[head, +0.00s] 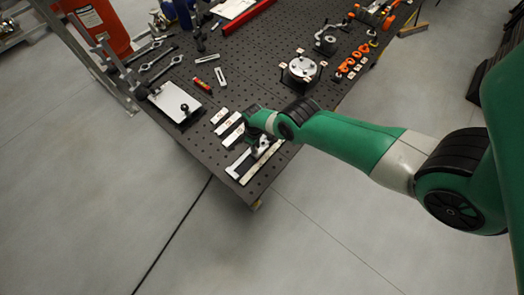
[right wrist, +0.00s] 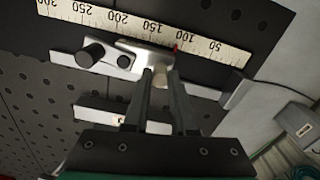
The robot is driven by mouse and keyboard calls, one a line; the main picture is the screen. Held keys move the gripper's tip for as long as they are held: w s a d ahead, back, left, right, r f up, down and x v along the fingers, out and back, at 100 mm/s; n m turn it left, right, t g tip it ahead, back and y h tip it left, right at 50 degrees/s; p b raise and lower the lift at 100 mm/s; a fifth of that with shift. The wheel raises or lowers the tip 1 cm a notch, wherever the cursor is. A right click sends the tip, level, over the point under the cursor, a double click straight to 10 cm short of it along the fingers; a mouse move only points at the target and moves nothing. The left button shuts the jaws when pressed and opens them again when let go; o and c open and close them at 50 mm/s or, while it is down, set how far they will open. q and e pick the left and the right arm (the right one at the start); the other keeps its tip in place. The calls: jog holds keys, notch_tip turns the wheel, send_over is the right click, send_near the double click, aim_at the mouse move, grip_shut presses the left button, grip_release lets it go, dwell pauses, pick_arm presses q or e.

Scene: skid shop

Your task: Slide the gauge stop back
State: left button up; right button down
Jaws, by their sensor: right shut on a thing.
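The gauge stop (right wrist: 132,55) is a silvery slider with a black round knob. It sits on a pale rail (right wrist: 68,59) beside a ruled scale (right wrist: 215,48) with a red mark near its right part, in the right wrist view. My right gripper (right wrist: 160,72) has its two fingers closed on the stop's metal tab, which their tips partly hide. In the head view, my right gripper (head: 258,143) is over the scale (head: 262,162) at the table's near corner, and the stop is mostly hidden. My left gripper is not in view.
The perforated dark table (head: 222,155) ends close by at its near corner. Several pale bars (head: 228,124) lie just behind the rail. A clipboard (head: 173,101), a round fixture (head: 301,69) and orange parts (head: 347,66) stand farther off. A grey end block (right wrist: 238,92) sits at the rail's right end.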

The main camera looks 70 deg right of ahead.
aim_at(264, 143)
jog(key=shift+s+d, duration=0.35)
jog(key=shift+d, duration=0.55)
jog(key=shift+s+d+b, duration=0.1)
jog(key=shift+b, duration=0.2)
jog(key=shift+s+d, duration=0.2)
jog(key=shift+d, duration=0.25)
jog(key=shift+s+d+b, duration=0.15)
jog(key=shift+s+d, duration=0.05)
jog(key=shift+d, duration=0.25)
jog(key=shift+s+d+b, duration=0.15)
jog(key=shift+s+d, duration=0.05)
jog(key=shift+d, duration=0.25)
jog(key=shift+c, duration=2)
grip_release()
jog(key=shift+r, duration=0.1)
